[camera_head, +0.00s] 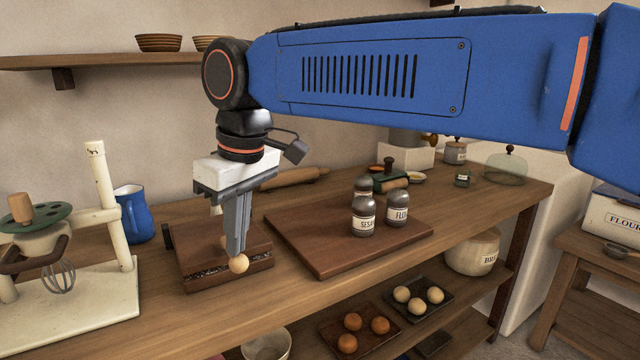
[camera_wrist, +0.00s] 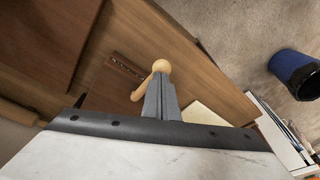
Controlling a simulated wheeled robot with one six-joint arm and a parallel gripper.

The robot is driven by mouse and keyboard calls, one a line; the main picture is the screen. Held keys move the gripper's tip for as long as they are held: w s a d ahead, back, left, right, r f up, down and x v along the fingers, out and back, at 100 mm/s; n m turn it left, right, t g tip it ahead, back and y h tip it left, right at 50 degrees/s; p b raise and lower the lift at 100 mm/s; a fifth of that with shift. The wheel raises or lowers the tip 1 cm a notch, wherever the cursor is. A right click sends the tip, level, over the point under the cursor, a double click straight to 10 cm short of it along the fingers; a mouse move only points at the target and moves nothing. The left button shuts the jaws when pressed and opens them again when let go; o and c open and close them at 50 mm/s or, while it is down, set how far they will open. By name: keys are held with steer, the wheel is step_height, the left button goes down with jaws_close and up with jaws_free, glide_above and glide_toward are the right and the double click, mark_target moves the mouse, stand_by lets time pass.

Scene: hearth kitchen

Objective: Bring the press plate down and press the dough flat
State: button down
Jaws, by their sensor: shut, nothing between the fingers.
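The dough press is a dark wooden block on the counter, left of the middle in the head view. Its press plate (camera_head: 205,262) lies nearly flat over the base, with a dark speckled seam along the front edge. A pale wooden handle ends in a round knob (camera_head: 238,264) at the front; the knob also shows in the wrist view (camera_wrist: 162,66). My gripper (camera_head: 236,252) points down over the plate, shut and empty. Its fingertips (camera_wrist: 160,78) are right beside the knob and overlap the handle in view; contact cannot be told. No dough is visible.
A dark board (camera_head: 320,240) with labelled shakers (camera_head: 363,217) lies to the right. A cream stand mixer (camera_head: 110,225) and a blue jug (camera_head: 133,213) stand to the left. The shelf below holds trays of round balls (camera_head: 402,294). The counter's front strip is clear.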

steer(key=shift+s+d+f, duration=0.1)
steer(key=shift+s+f, duration=0.05)
steer(key=shift+f, duration=0.45)
stand_by(0.4)
steer(key=shift+r, duration=0.1)
step_height(320, 180, up, 8)
stand_by(0.8)
steer(key=w+d+f+m+t, duration=0.1)
steer(key=d+f+m, duration=0.3)
steer(key=d, duration=0.8)
steer(key=w+d+f+m+t, duration=0.15)
steer(key=d+f, duration=0.45)
steer(key=d, duration=0.6)
steer(key=s+d+f+m+h, duration=0.1)
steer(key=s+d+f+m, duration=0.2)
steer(key=d+f, duration=0.6)
steer(key=s+d+f+m+t+h, duration=0.1)
steer(key=s+d+f+m, duration=0.3)
steer(key=s+d+f, duration=0.4)
steer(key=shift+s+d+f, duration=0.25)
steer(key=shift+d+f, duration=0.45)
steer(key=shift+f, duration=0.05)
